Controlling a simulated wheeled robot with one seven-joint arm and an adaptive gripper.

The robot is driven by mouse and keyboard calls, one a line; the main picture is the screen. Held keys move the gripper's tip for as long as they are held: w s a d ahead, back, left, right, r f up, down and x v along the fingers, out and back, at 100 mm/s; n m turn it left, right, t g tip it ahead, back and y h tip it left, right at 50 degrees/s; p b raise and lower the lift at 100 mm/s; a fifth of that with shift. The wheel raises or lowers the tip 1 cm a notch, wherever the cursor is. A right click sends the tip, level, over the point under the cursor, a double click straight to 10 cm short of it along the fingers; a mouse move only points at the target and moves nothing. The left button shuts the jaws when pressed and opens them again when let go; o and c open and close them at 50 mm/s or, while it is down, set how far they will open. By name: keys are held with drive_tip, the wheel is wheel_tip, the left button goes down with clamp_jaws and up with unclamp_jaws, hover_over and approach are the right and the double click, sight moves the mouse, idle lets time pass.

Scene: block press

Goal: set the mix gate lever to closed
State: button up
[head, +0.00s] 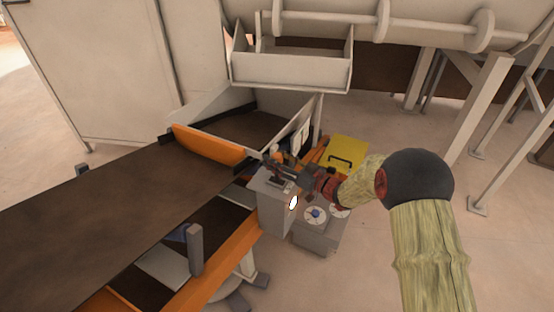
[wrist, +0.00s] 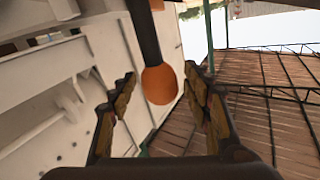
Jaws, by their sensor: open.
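The lever shows in the wrist view as a dark rod ending in an orange knob (wrist: 160,85). The knob is between the two spread fingers of my gripper (wrist: 158,82), with room visible on both sides; I cannot tell how near it is in depth. In the head view my gripper (head: 277,165) is just above the top of a grey box (head: 273,212) beside the conveyor. The lever cannot be made out there, and its closed mark is not readable.
A brown conveyor belt (head: 90,230) with an orange side rail runs to the left of the grey box. A pale hopper (head: 290,72) hangs behind it. A yellow box (head: 347,151) and a low grey box with round dials (head: 318,238) stand close to my arm. Open floor lies at right.

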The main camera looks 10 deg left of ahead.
drive_tip(key=shift+c, duration=1.2)
clamp_jaws()
